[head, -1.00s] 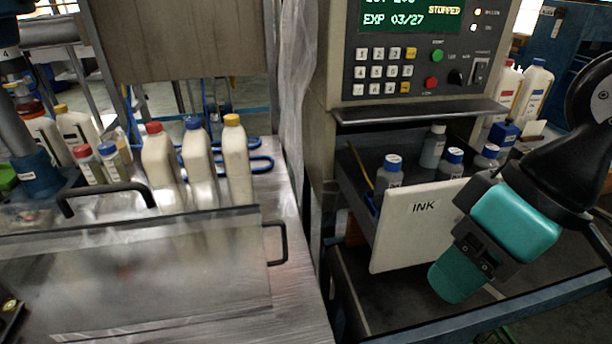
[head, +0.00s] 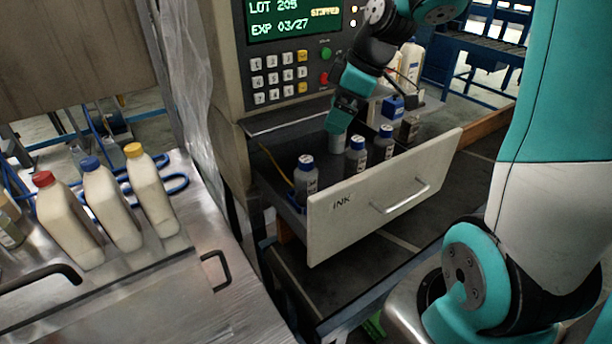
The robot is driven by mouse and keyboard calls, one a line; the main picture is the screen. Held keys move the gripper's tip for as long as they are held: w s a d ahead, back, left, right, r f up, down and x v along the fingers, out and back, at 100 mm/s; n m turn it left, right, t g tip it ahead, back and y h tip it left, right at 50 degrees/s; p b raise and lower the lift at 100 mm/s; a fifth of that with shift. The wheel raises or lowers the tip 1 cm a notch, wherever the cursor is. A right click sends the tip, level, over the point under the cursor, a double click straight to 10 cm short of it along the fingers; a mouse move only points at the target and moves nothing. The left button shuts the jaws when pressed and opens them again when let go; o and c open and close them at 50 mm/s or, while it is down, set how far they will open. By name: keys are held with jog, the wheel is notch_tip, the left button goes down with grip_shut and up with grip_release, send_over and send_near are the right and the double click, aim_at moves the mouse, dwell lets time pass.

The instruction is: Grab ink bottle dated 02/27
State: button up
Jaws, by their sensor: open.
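The drawer marked INK (head: 375,212) stands open below the machine's keypad. Inside it are blue-capped ink bottles: a left one (head: 305,182), a middle one (head: 355,158) and a right one (head: 383,148). A grey bottle (head: 338,143) at the back is mostly hidden beneath my gripper. A darker bottle (head: 410,130) stands at the right end. The dates on their labels are too small to read. My gripper (head: 338,122) is open, pointing down over the back of the drawer, just above the grey bottle; whether they touch is unclear.
The machine's display (head: 292,20) reads EXP 03/27 and STOPPED. White jugs with red (head: 68,225), blue (head: 110,210) and yellow caps (head: 150,195) stand on the metal table at left.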

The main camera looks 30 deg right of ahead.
aim_at(305, 170)
jog(key=p+x, duration=0.1)
jog(key=x, duration=1)
jog(key=shift+w+f, duration=0.1)
jog(key=shift+f, duration=0.25)
jog(key=shift+w+p+x, duration=0.15)
jog(key=shift+p+x, duration=0.35)
jog(key=shift+x, duration=0.85)
jog(key=shift+w+p+x, duration=0.15)
jog(key=shift+p+x, duration=0.35)
jog(key=shift+x, duration=0.85)
jog(key=shift+r, duration=0.1)
jog(key=c, duration=1)
